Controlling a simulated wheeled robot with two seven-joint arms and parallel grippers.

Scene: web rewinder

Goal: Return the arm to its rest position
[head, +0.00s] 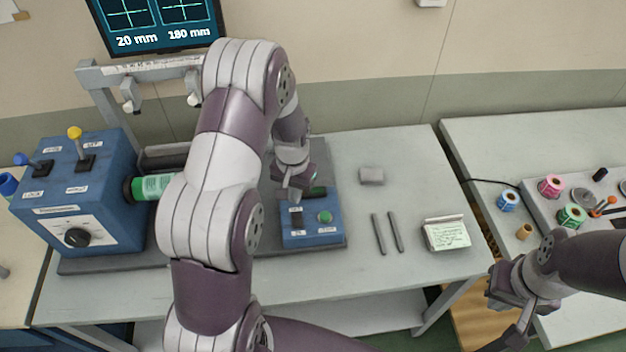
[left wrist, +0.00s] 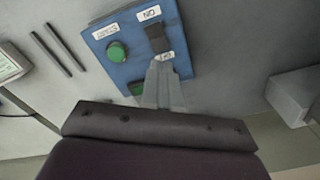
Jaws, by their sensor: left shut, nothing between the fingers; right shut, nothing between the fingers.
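My left arm reaches over the middle of the table, and its gripper (head: 292,192) hangs at a blue control box (head: 311,236) with a black switch (head: 296,217) and a green button (head: 325,216). In the left wrist view the shut, empty fingers (left wrist: 163,78) point at the edge of the blue box (left wrist: 130,45), just below the black switch (left wrist: 158,38). I cannot tell whether they touch it. My right gripper (head: 522,318) is shut and empty at the lower right, by the side table. Part of the box is hidden behind the left gripper.
A grey block (head: 371,176), two dark rods (head: 387,233) and a notepad (head: 446,234) lie right of the box. Spools stand on the right table (head: 500,140).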

